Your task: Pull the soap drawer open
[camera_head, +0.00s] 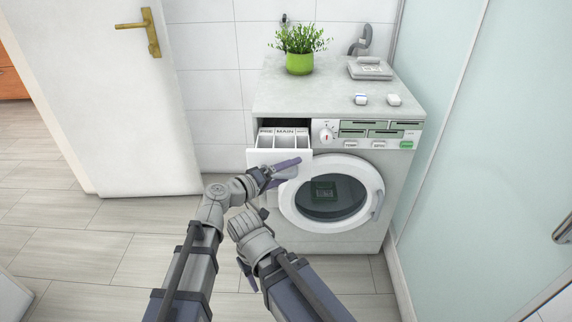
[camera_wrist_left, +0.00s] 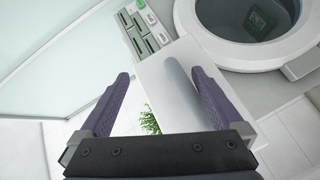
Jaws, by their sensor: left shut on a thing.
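The soap drawer (camera_head: 278,141) sticks out of the washing machine's upper left front, open at the top. Its compartments show, with PRE and MAIN labels. My left gripper (camera_head: 286,172) is at the drawer's white front, its purple fingers at the lower right part. The exact contact is partly hidden.
The washing machine (camera_head: 357,230) has a closed round door (camera_head: 378,193) to the right of the drawer. A glass panel (camera_head: 500,140) is at right, a white door (camera_head: 110,100) at left.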

